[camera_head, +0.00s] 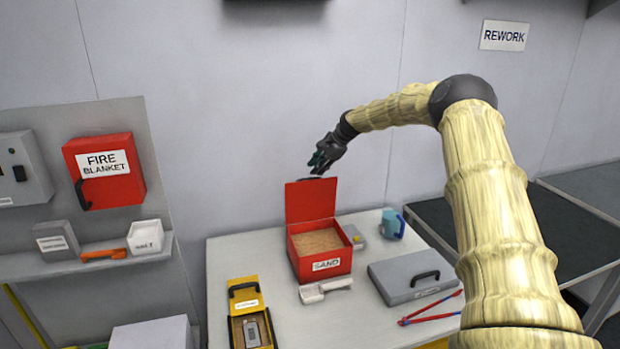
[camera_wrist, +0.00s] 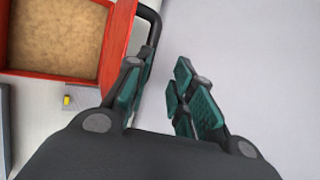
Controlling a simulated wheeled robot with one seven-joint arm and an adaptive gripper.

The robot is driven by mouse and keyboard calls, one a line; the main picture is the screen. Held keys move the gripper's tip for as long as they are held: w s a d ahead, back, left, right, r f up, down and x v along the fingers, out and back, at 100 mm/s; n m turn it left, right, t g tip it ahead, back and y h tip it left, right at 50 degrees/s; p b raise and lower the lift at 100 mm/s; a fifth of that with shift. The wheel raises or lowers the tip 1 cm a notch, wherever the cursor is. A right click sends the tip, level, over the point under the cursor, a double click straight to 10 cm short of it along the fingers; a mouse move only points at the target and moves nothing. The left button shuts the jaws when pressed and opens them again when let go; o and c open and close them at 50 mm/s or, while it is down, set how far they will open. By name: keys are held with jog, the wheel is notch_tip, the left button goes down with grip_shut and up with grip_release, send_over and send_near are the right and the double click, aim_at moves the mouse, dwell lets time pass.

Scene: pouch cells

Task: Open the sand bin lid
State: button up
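The red sand bin (camera_head: 325,267), labelled SAND, stands on the white table with sand visible inside. Its red lid (camera_head: 310,201) is open and stands roughly upright at the bin's back edge. My gripper (camera_head: 318,167) is just above the lid's top edge, beside its dark handle. In the wrist view, the lid (camera_wrist: 120,38) is seen nearly edge-on, with its black handle (camera_wrist: 153,25) sticking out. My gripper's teal-padded fingers (camera_wrist: 160,95) are apart. The handle passes by the left finger, which partly hides it; I cannot tell whether they touch.
A white scoop (camera_head: 325,290), a grey case (camera_head: 411,276), red-and-blue tongs (camera_head: 432,308), a yellow box (camera_head: 249,315) and a blue mug (camera_head: 392,224) surround the bin. A grey wall (camera_head: 240,130) rises behind the table.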

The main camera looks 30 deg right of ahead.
jog(key=shift+s+r, duration=0.9)
jog(key=shift+r, duration=0.25)
jog(key=v, duration=0.2)
jog(key=shift+s+r, duration=0.2)
jog(key=shift+r, duration=0.15)
jog(key=shift+w+f, duration=0.1)
